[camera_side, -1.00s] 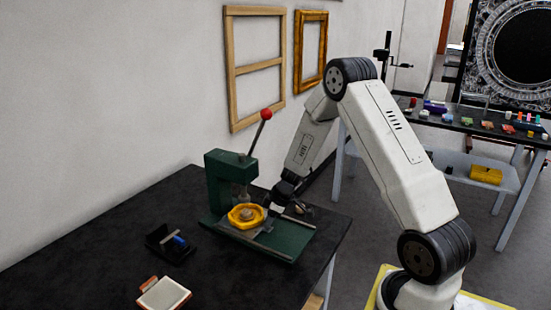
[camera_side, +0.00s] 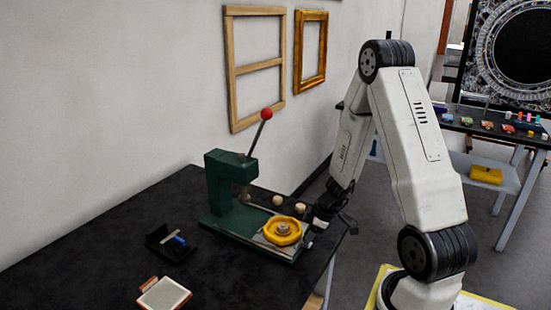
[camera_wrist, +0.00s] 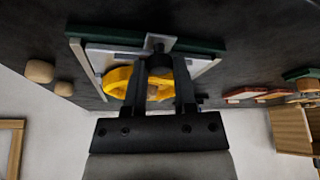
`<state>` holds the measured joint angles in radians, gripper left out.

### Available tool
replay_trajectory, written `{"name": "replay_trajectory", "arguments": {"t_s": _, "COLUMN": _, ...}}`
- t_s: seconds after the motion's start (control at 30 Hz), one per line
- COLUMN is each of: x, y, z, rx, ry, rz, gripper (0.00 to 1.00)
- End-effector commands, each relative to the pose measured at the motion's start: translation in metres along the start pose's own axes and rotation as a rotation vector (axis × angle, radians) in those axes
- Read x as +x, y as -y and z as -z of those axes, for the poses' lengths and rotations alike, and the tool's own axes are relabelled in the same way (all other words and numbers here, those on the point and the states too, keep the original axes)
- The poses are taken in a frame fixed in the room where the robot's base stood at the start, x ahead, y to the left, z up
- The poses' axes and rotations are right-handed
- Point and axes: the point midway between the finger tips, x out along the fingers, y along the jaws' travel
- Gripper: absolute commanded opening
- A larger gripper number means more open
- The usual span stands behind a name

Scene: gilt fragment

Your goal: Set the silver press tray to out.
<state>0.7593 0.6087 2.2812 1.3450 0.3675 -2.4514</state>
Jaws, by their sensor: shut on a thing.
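The green press (camera_side: 222,190) stands on the dark table with its red-knobbed lever (camera_side: 266,115) raised. Its silver tray (camera_side: 266,243) lies toward the right end of the green base, clear of the press column. A yellow ring (camera_side: 283,231) with a tan piece (camera_side: 284,229) in its middle sits on the tray. My gripper (camera_side: 314,226) is low at the tray's right end, shut on its handle, which the fingers mostly hide. In the wrist view my gripper (camera_wrist: 160,75) reaches across the yellow ring (camera_wrist: 118,80) and silver tray (camera_wrist: 105,52).
Several tan knobs (camera_side: 277,200) stand behind the press by the wall. A black holder with a blue piece (camera_side: 180,240) and a white pad with a reddish-brown edge (camera_side: 163,294) lie to the left. The table's right edge is close to my gripper.

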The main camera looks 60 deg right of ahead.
Motion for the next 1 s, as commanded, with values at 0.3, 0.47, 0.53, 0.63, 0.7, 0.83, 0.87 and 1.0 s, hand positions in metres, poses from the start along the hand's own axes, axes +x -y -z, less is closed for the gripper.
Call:
{"name": "replay_trajectory", "arguments": {"t_s": 0.3, "x": -0.0031, "y": 0.0014, "z": -0.0073, "rx": 0.002, "ry": 0.005, "rz": -0.007, "gripper": 0.0}}
{"name": "replay_trajectory", "arguments": {"t_s": 0.47, "x": -0.0029, "y": 0.0021, "z": -0.0075, "rx": 0.003, "ry": 0.005, "rz": -0.004, "gripper": 0.49}}
{"name": "replay_trajectory", "arguments": {"t_s": 0.53, "x": -0.0028, "y": 0.0022, "z": -0.007, "rx": 0.002, "ry": 0.004, "rz": -0.004, "gripper": 0.49}}
{"name": "replay_trajectory", "arguments": {"t_s": 0.63, "x": -0.0026, "y": 0.0023, "z": -0.0064, "rx": 0.001, "ry": 0.003, "rz": -0.003, "gripper": 0.49}}
{"name": "replay_trajectory", "arguments": {"t_s": 0.7, "x": -0.0025, "y": 0.0023, "z": -0.0061, "rx": 0.001, "ry": 0.002, "rz": -0.003, "gripper": 0.49}}
{"name": "replay_trajectory", "arguments": {"t_s": 0.83, "x": -0.0033, "y": 0.0023, "z": -0.0056, "rx": 0.0, "ry": 0.001, "rz": -0.002, "gripper": 0.49}}
{"name": "replay_trajectory", "arguments": {"t_s": 0.87, "x": -0.0038, "y": 0.0023, "z": -0.0055, "rx": 0.0, "ry": 0.001, "rz": -0.002, "gripper": 0.49}}
{"name": "replay_trajectory", "arguments": {"t_s": 1.0, "x": -0.0082, "y": 0.002, "z": -0.0051, "rx": 0.0, "ry": 0.0, "rz": -0.003, "gripper": 0.49}}
